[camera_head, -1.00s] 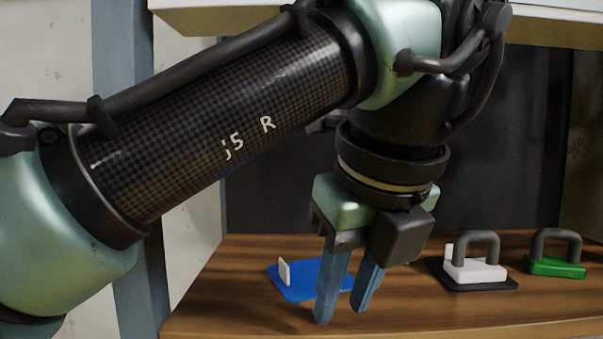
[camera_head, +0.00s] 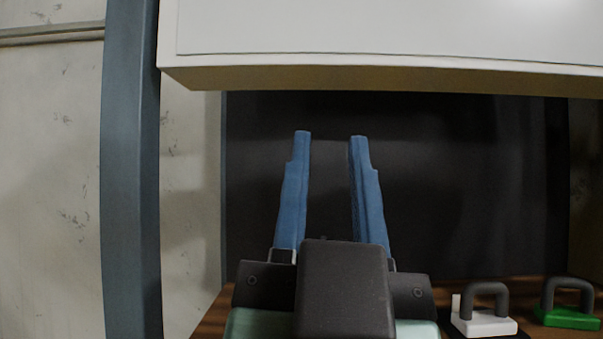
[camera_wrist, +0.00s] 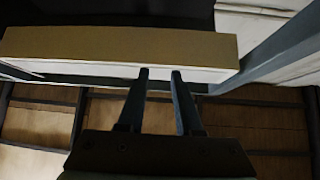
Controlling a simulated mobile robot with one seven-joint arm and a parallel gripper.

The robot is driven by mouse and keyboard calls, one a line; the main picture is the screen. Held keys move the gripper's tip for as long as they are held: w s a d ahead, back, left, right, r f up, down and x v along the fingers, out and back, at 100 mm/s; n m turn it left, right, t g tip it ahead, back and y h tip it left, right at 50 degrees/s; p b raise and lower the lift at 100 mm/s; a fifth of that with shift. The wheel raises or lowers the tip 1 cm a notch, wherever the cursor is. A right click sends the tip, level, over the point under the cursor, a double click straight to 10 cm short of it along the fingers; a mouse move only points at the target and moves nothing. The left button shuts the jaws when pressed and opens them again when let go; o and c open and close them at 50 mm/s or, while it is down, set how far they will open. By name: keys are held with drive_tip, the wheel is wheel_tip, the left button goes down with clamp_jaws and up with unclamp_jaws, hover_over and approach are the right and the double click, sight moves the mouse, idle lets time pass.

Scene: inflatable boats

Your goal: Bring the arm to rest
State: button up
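My gripper (camera_head: 330,135) points upward and away in the head view, in front of the dark back panel and below the white overhead cabinet. Its two blue fingers stand apart with nothing between them. In the wrist view my gripper (camera_wrist: 159,72) also shows two separated, empty fingers, with the underside and front of the cabinet (camera_wrist: 120,45) beyond the tips. My arm links behind the gripper are mostly out of sight.
The white cabinet (camera_head: 380,35) overhangs the space above my gripper. A blue-grey post (camera_head: 130,180) stands at the left. On the wooden worktop (camera_head: 212,318), a white block with a grey handle (camera_head: 485,322) and a green block with a grey handle (camera_head: 568,318) sit at the right.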

drive_tip(key=a+n+y, duration=0.1)
drive_tip(key=s+a+n+y, duration=0.1)
drive_tip(key=shift+s+f+n+t+y, duration=0.25)
drive_tip(key=shift+f+n+t+y, duration=0.05)
drive_tip(key=shift+t+y, duration=0.1)
wheel_tip(320, 180, down, 18)
drive_tip(key=b, duration=1.7)
drive_tip(key=shift+r, duration=0.15)
